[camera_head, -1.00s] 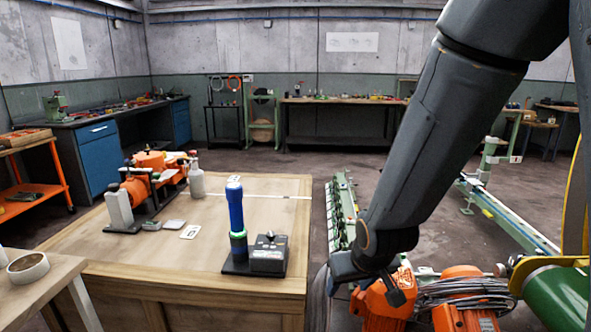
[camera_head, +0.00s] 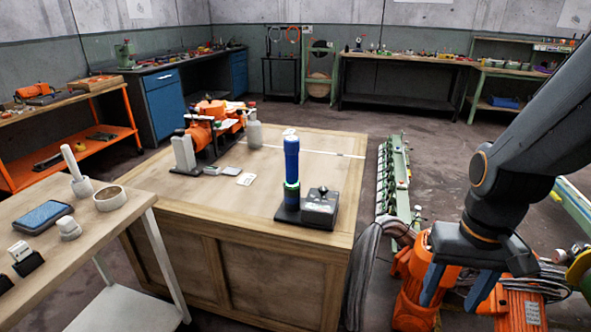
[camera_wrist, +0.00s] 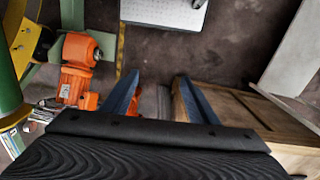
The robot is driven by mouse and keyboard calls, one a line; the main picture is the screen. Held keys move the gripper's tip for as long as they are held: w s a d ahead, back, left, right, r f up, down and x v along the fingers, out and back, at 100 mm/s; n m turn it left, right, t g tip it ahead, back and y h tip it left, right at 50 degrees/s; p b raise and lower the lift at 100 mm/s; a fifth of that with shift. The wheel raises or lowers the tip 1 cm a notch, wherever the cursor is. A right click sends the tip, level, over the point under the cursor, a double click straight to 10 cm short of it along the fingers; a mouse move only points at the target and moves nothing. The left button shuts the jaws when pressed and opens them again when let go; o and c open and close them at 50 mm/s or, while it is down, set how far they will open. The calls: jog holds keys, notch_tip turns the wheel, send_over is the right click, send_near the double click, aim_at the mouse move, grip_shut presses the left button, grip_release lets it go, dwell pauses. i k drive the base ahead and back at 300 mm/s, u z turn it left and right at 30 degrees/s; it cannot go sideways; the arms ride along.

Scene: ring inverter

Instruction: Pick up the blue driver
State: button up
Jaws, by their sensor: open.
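The blue driver (camera_head: 291,160) stands upright on a dark base near the right front corner of the wooden bench (camera_head: 250,220), with a green ring low on its body. A dark box (camera_head: 320,206) with a knob sits right beside it. My gripper (camera_head: 453,292) is to the right of the bench, apart from the driver, in front of orange machinery. Its two blue fingers are apart with nothing between them. In the wrist view my gripper (camera_wrist: 158,92) also shows open and empty, with the bench side (camera_wrist: 240,110) by its right finger. The driver is not in the wrist view.
Orange motors (camera_head: 410,295) with grey cables lie under and beside my gripper. An orange pump (camera_head: 215,112) and a bottle (camera_head: 254,130) stand at the bench's far left. A side table (camera_head: 110,222) is at left. A green conveyor-like frame (camera_head: 392,175) stands right of the bench.

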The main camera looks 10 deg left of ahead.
aim_at(291, 143)
jog(key=z, duration=0.25)
jog(key=k, duration=0.35)
jog(key=u, duration=1.2)
jog(key=i, duration=1.45)
jog(key=z, duration=0.75)
